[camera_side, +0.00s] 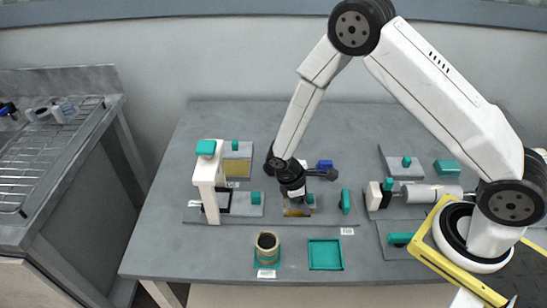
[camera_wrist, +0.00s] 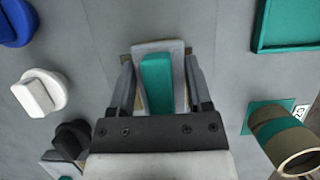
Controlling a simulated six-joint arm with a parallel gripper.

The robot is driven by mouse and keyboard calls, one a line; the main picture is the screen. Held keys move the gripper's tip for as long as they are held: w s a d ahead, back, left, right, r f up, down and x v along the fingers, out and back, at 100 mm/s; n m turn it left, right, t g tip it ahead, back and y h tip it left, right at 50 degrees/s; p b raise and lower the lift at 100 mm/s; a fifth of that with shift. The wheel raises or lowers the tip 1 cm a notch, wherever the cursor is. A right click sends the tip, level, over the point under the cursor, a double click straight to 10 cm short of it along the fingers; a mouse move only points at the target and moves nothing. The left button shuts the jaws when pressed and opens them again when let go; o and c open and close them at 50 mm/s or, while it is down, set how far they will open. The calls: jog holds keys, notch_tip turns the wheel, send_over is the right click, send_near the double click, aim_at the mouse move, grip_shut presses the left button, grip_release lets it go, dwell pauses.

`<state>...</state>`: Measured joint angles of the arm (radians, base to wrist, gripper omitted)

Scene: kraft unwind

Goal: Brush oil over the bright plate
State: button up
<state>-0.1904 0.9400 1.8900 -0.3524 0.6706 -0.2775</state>
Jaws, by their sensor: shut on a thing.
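My gripper (camera_side: 296,193) is shut on a teal-handled block (camera_wrist: 157,80), which may be the brush. In the wrist view a pale grey pad (camera_wrist: 172,46) lies under the teal handle, between my fingers (camera_wrist: 158,66). In the side view my gripper is low over a brass-coloured plate (camera_side: 294,211), mostly hidden by the gripper. I cannot tell whether the held block touches it. A brown cup with a teal band (camera_side: 267,248) stands near the front edge, open at the top. It also shows in the wrist view (camera_wrist: 283,140).
A teal tray (camera_side: 325,266) lies right of the cup. A white upright stand (camera_side: 209,190) with a teal cap is close on the left. A white roller (camera_side: 430,194) lies at the right. In the wrist view, blue (camera_wrist: 17,22) and white (camera_wrist: 40,92) knobs stand left of my gripper.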

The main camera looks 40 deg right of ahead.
aim_at(285, 204)
jog(key=shift+s+d, duration=0.9)
jog(key=shift+s, duration=0.1)
jog(key=shift+w+a, duration=0.15)
jog(key=shift+w, duration=0.1)
dwell(0.3)
jog(key=shift+w+a, duration=0.75)
jog(key=shift+a, duration=0.05)
jog(key=shift+w+a, duration=0.85)
jog(key=shift+w+a, duration=0.1)
jog(key=shift+w, duration=0.05)
jog(key=shift+w+a, duration=0.8)
jog(key=shift+w+d, duration=0.35)
jog(key=shift+d, duration=0.05)
dwell(0.5)
